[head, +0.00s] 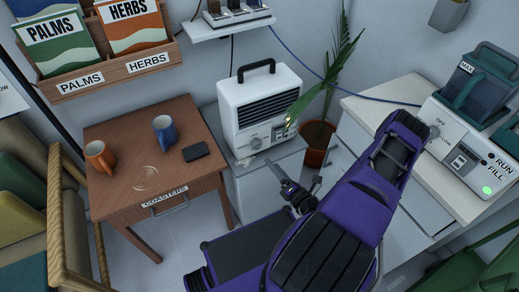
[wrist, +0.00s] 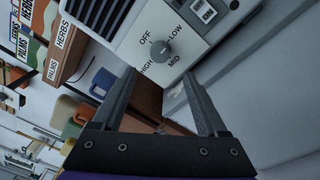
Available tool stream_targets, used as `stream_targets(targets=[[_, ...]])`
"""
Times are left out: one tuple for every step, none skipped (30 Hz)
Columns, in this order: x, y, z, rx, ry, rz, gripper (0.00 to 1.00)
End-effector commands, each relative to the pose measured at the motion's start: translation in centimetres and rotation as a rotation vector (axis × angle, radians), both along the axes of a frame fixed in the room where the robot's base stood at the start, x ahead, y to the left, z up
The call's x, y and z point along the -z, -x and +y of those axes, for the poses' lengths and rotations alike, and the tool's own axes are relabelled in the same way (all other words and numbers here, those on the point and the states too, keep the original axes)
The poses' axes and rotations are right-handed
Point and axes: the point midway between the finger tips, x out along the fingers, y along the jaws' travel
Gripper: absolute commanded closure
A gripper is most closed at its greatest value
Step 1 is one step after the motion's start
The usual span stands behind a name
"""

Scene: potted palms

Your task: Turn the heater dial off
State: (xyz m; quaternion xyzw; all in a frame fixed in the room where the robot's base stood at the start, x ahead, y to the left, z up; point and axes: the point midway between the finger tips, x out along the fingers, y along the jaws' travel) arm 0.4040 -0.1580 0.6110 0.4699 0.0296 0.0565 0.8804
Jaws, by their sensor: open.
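The white heater (head: 258,105) has a black handle and dark grille and stands on a low cabinet. Its round grey dial (wrist: 160,52) is low on the front, with OFF, LOW, MID and HIGH around it in the wrist view. I cannot clearly tell which label the pointer is on. The dial also shows in the head view (head: 256,143). My gripper (wrist: 159,75) is open and empty. In the wrist view its fingertips spread below the dial, one to each side, apart from it. In the head view my gripper (head: 288,178) is just below and right of the heater.
A wooden table (head: 125,190) with an orange mug (head: 99,156), a blue mug (head: 165,132) and a dark flat item stands left of the heater. A potted palm (head: 318,145) is close on its right. Another machine (head: 470,150) with a dial stands far right.

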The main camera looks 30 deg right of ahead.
Motion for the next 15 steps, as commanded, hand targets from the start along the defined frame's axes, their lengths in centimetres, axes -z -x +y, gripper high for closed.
stream_targets(targets=[[0.0, -1.2, 0.2, -0.004, 0.002, -0.002, 0.24], [0.0, -1.8, 0.3, -0.003, 0.002, -0.002, 0.24], [0.1, -2.7, 0.4, -0.003, 0.002, -0.002, 0.24], [0.0, -3.4, 0.5, -0.004, 0.002, -0.002, 0.24], [0.0, -4.0, 0.6, -0.002, 0.002, -0.002, 0.24], [0.1, -4.8, 0.7, -0.003, 0.002, -0.002, 0.24], [0.1, -5.4, 0.8, -0.003, 0.002, -0.001, 0.24], [0.0, -6.0, 0.8, -0.002, 0.003, -0.002, 0.24], [0.0, -6.7, 0.9, -0.002, 0.003, -0.002, 0.24], [0.0, -7.1, 1.0, -0.002, 0.003, -0.001, 0.24], [0.0, -7.6, 1.0, -0.003, 0.002, -0.001, 0.24], [0.1, -8.1, 1.1, -0.003, 0.002, -0.001, 0.24], [0.0, -8.5, 1.1, -0.001, 0.002, -0.001, 0.24], [0.0, -8.8, 1.1, -0.001, 0.002, -0.001, 0.24], [0.0, -9.1, 1.2, -0.001, 0.002, -0.001, 0.24]])
